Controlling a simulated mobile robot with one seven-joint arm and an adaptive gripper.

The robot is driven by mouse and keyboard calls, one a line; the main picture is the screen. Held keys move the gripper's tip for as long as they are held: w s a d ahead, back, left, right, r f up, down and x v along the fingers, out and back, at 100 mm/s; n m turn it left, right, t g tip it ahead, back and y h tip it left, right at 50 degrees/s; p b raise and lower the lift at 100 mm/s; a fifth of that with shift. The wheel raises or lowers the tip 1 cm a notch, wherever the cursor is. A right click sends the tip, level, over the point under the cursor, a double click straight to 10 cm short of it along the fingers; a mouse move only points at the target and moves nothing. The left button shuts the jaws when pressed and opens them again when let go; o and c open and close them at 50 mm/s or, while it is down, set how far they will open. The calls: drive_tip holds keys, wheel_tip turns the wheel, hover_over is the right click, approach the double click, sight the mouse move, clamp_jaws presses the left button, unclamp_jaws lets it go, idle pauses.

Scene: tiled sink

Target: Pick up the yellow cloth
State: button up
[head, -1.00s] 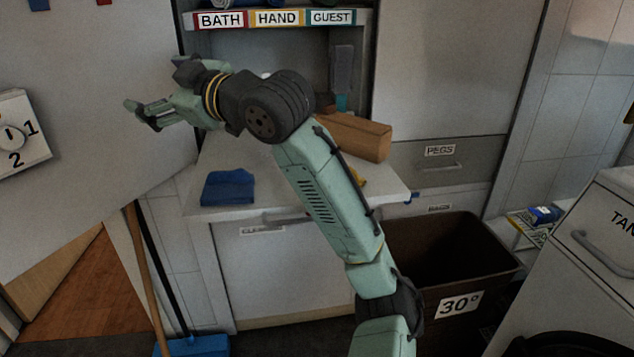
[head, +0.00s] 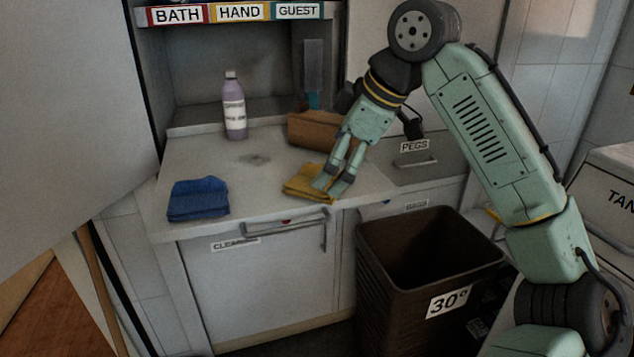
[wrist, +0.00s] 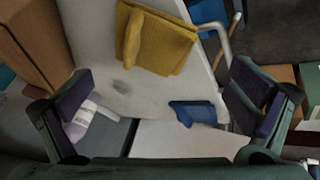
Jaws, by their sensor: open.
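The yellow cloth (head: 303,184) lies folded on the white counter (head: 270,215), near its front edge. In the wrist view the yellow cloth (wrist: 165,42) is at the top middle, with a raised fold along its left side. My gripper (head: 334,188) points down at the right end of the cloth in the head view and covers part of it. In the wrist view my gripper (wrist: 160,100) has its two fingers wide apart with nothing between them. I cannot tell whether a fingertip touches the cloth.
A blue cloth (head: 198,198) lies at the counter's left. A white-labelled bottle (head: 234,106) stands at the back, and a brown box (head: 312,130) is close behind my gripper. A brown bin (head: 430,250) marked 30° stands below right. The counter's middle is clear.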

drive_tip(key=shift+w+x, duration=0.15)
drive_tip(key=shift+x, duration=1.25)
drive_tip(key=shift+w+x, duration=0.15)
drive_tip(key=shift+x, duration=1.2)
drive_tip(key=shift+a+r, duration=0.15)
drive_tip(key=shift+c, duration=0.4)
drive_tip(key=c, duration=0.8)
drive_tip(key=shift+c, duration=0.2)
drive_tip(key=shift+r, duration=0.1)
